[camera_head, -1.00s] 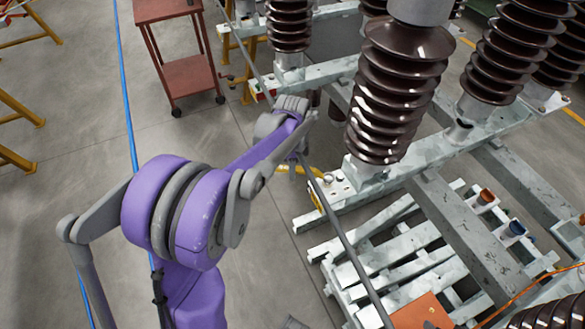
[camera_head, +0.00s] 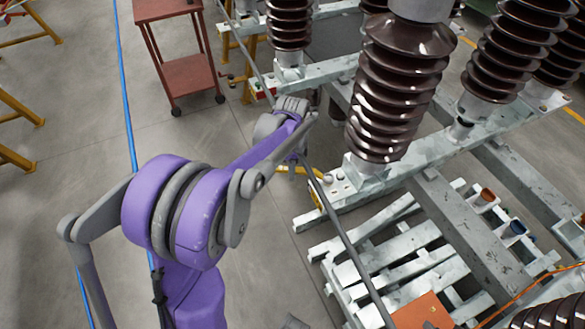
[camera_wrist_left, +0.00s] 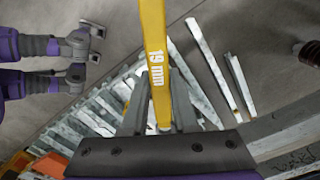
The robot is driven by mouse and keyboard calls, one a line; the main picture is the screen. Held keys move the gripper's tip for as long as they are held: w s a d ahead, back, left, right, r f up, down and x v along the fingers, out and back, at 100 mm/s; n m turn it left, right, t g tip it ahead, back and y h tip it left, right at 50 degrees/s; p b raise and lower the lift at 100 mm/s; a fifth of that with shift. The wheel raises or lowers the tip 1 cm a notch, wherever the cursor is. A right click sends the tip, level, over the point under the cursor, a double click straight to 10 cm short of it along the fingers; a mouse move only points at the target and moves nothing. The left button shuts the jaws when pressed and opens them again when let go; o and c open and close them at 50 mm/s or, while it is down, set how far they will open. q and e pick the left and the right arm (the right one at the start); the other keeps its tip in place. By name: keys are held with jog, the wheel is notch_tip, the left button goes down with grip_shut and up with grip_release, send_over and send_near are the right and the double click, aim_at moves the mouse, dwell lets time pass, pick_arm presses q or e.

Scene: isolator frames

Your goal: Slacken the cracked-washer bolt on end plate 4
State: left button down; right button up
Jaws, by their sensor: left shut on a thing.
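My left gripper (camera_wrist_left: 153,105) is shut on a yellow wrench (camera_wrist_left: 154,60) marked 19 mm. In the head view, the left gripper (camera_head: 294,163) is small and partly hidden by its own arm. The wrench (camera_head: 286,169) shows there as a short yellow strip beside a steel end plate (camera_head: 338,190) with several bolt heads (camera_head: 328,180). I cannot tell whether the wrench touches a bolt. The plate's number and any washer crack are too small to make out.
Brown ribbed insulators (camera_head: 400,90) stand on steel beams close right of the left gripper. A slatted steel pallet (camera_head: 385,262) lies below. A red trolley (camera_head: 188,75) stands at the back left, and a blue hose (camera_head: 128,100) crosses the open floor.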

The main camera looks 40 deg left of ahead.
pick_arm(q)
jog(key=shift+f+b, duration=0.4)
jog(key=shift+f, duration=0.3)
pick_arm(e)
jog(key=shift+f, duration=0.5)
jog(key=shift+f, duration=0.1)
pick_arm(q)
jog(key=s+d+n, duration=0.5)
jog(key=d+n, duration=0.4)
jog(key=n, duration=0.3)
jog(key=shift+s+d, duration=0.15)
jog(key=shift+s, duration=0.05)
